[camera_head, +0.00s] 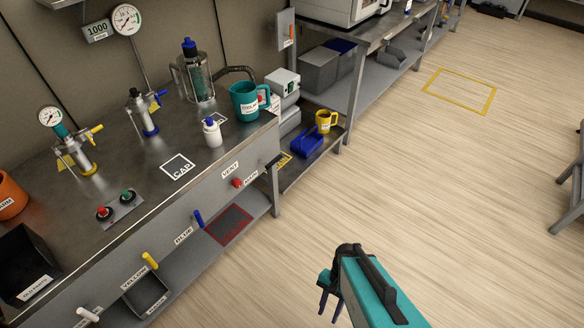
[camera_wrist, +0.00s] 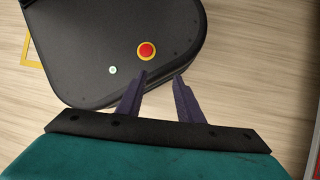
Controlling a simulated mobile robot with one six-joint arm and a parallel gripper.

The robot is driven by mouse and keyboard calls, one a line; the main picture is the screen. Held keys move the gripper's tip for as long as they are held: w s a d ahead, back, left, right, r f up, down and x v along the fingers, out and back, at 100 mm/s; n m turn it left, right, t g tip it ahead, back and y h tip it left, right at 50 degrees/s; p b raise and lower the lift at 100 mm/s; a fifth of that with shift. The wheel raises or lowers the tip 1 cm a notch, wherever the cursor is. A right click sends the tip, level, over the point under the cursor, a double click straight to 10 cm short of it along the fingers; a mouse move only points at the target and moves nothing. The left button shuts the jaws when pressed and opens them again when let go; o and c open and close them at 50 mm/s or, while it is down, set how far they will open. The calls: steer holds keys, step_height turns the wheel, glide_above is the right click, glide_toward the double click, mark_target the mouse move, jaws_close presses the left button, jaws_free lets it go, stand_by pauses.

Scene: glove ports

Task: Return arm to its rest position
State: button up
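My teal arm reaches in from the bottom of the head view, and my gripper (camera_head: 329,307) hangs over bare wooden floor, to the right of the bench and apart from it. In the wrist view, the two dark fingers of my gripper (camera_wrist: 162,80) are spread with a gap between them and hold nothing. Beyond the fingertips is my own dark base (camera_wrist: 100,35), with a red button (camera_wrist: 147,51) and a small pale button on top. It cannot be told whether the fingertips touch the base.
A steel bench (camera_head: 150,185) with gauges, valves, a teal jug (camera_head: 247,101) and a white bottle (camera_head: 212,132) runs along the left. Coloured handles stick out of its front. A grey stool (camera_head: 572,195) stands at the right edge. The floor (camera_head: 420,190) between is clear.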

steer(key=shift+s+d+r+n+h, duration=0.1)
steer(key=shift+d+n+h, duration=0.25)
steer(key=shift+d+n, duration=0.65)
steer(key=shift+s+d+n+h, duration=0.15)
steer(key=shift+d+n+h, duration=0.25)
steer(key=shift+n, duration=1.05)
steer(key=shift+s+d+r+n+h, duration=0.1)
steer(key=shift+d+n+h, duration=0.15)
steer(key=shift+d+n, duration=0.75)
steer(key=shift+a+n, duration=0.25)
steer(key=shift+a, duration=0.1)
